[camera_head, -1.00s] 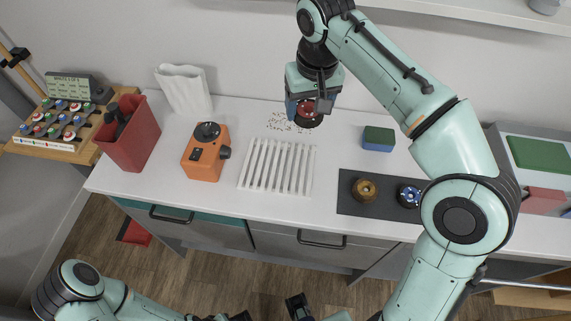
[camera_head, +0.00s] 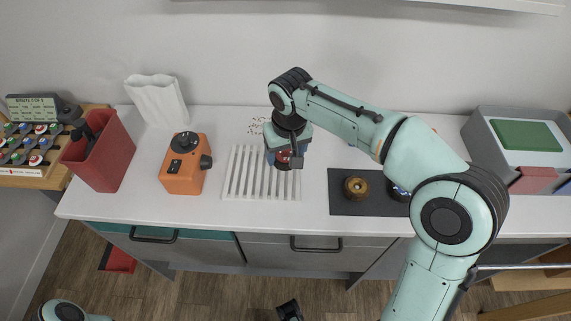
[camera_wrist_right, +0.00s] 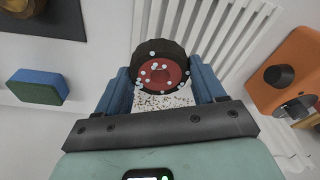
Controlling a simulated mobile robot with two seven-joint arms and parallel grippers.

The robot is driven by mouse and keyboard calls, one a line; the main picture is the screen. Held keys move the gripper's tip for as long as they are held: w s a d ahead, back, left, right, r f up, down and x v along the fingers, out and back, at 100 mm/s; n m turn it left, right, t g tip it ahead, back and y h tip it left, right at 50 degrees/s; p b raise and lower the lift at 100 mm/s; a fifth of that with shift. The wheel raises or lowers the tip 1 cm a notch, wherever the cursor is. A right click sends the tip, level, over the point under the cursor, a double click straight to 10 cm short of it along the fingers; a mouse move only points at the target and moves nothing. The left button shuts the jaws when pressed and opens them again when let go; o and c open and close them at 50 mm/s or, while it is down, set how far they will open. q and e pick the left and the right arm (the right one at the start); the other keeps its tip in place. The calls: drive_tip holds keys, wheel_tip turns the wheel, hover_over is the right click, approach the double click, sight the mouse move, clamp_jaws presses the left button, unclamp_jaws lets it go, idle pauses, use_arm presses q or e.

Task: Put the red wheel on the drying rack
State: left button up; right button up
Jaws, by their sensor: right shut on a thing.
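The red wheel (camera_head: 283,156), a black tyre with a red hub, is held between the blue fingers of my right gripper (camera_head: 285,161). In the right wrist view the wheel (camera_wrist_right: 160,70) sits between both fingers, with pale specks over its hub. The white slatted drying rack (camera_head: 240,184) lies on the counter; the gripper and wheel are over its right part. The wrist view shows the rack's slats (camera_wrist_right: 222,28) just beyond the wheel. I cannot tell whether the wheel touches the rack.
An orange device (camera_head: 185,163) stands left of the rack, with a red bin (camera_head: 103,155) farther left. A dark mat (camera_head: 340,201) with a brown-gold wheel (camera_head: 356,187) and a partly hidden blue wheel lies to the right. Small specks (camera_head: 262,125) lie behind the rack.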

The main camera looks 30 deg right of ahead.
sight(286, 163)
drive_tip(key=shift+f+b, duration=0.4)
drive_tip(key=shift+f, duration=1.85)
drive_tip(key=shift+f, duration=0.2)
drive_tip(key=o, duration=1)
drive_tip(key=shift+o, duration=0.2)
drive_tip(key=shift+r, duration=0.15)
drive_tip(key=r, duration=0.4)
drive_tip(key=s+r+p, duration=0.1)
drive_tip(key=r, duration=0.3)
drive_tip(key=r+p, duration=0.1)
drive_tip(key=r, duration=0.3)
drive_tip(key=shift+s+a, duration=0.15)
drive_tip(key=shift+s, duration=0.25)
